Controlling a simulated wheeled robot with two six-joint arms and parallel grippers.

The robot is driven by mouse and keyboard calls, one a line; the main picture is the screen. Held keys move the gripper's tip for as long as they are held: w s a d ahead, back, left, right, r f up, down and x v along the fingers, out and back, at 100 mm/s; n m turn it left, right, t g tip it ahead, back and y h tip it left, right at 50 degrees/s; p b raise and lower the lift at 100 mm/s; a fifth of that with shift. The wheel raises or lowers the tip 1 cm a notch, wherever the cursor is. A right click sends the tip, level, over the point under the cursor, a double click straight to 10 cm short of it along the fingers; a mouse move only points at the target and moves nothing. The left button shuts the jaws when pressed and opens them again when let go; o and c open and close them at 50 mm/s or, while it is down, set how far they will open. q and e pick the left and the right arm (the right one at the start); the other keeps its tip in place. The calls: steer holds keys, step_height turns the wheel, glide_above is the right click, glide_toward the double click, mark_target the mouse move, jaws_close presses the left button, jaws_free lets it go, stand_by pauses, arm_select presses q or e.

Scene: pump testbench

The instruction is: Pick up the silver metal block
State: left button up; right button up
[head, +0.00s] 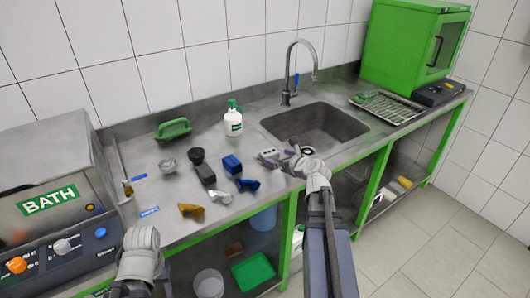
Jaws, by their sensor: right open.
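A small silver-grey metal block (268,157) lies on the steel counter, in front of the sink's left corner. My right gripper (284,158) is open, just right of this block and very close to it. At this size I cannot tell whether a finger touches the block or lies around it. The block's right end is partly hidden by the gripper. My left arm shows at the lower left, but its fingers are not visible.
Left of the block lie a blue block (232,164), a dark block (205,175), a blue part (247,185), a silver bent part (222,197) and a yellow part (191,211). A white bottle (233,122) stands behind. The sink (318,128) opens to the right.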

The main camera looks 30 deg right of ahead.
mark_target(272, 154)
steer(key=shift+b+x, duration=0.55)
steer(key=shift+x, duration=0.5)
steer(key=shift+w+f, duration=0.1)
steer(key=shift+w, duration=0.2)
steer(key=shift+w+d+f+b, duration=0.1)
steer(key=shift+w+f+b, duration=0.2)
steer(key=shift+b, duration=0.05)
steer(key=b+x, duration=0.1)
steer(key=x, duration=0.2)
steer(key=shift+w+d+f+b, duration=0.1)
steer(key=shift+w+f+b, duration=0.1)
steer(key=shift+f+b, duration=0.2)
steer(key=shift+w+f, duration=0.1)
steer(key=shift+w, duration=0.25)
steer(key=shift+c, duration=0.2)
steer(key=c, duration=1.4)
steer(key=shift+r, duration=0.2)
